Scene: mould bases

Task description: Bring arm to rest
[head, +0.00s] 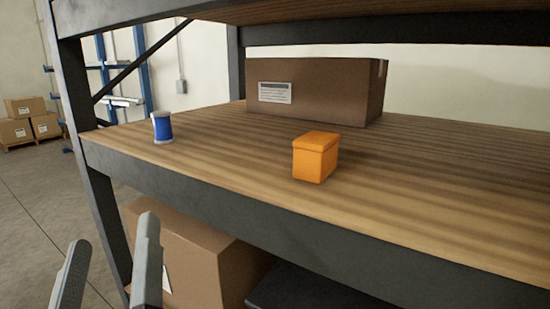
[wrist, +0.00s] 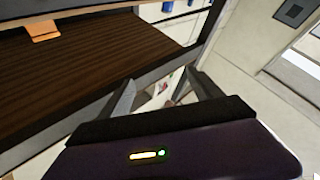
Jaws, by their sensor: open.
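My gripper (head: 110,262) shows at the lower left of the head view, its two grey fingers apart with nothing between them. It is in front of the shelf unit, below the level of the wooden shelf board (head: 215,160) and clear of it. In the wrist view my gripper (wrist: 163,88) points past the edge of a dark brown board, and its fingers are spread and empty. The rest of my arm is out of the head view.
An orange box (head: 314,158) and a blue spool with pale ends (head: 162,128) stand on the board. A large cardboard box (head: 325,90) is behind them. Another carton (head: 190,255) sits below. A dark post (head: 90,160) stands at the left; open floor (head: 35,200) lies beyond.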

